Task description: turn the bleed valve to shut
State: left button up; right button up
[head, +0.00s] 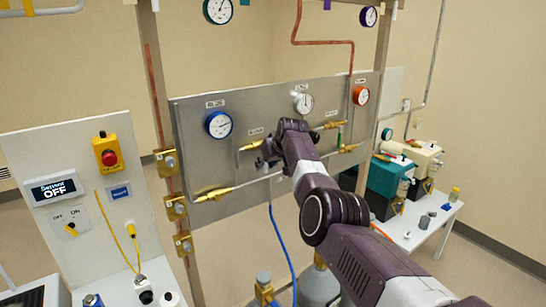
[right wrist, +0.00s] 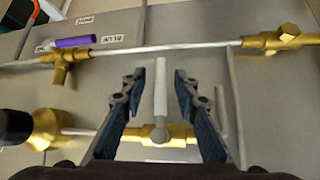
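My right gripper (right wrist: 160,88) is open in the right wrist view. Its two blue-padded fingers stand on either side of a pale grey lever (right wrist: 160,92), with a gap on each side. The lever belongs to a brass valve (right wrist: 178,132) on a pipe. Another brass valve (right wrist: 65,66) with a purple handle (right wrist: 75,42) sits beside a small label (right wrist: 113,40). The labels are too small to read surely, so I cannot tell which valve is the bleed valve. In the head view my right gripper (head: 266,163) is at the grey panel (head: 195,125), partly hidden by its arm. My left gripper is out of view.
A blue hose (head: 282,240) hangs below. A white control board (head: 75,150) stands at left. A side table (head: 430,228) with pumps stands at right.

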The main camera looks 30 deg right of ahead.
jog(key=v, duration=1.1)
dwell(0.9)
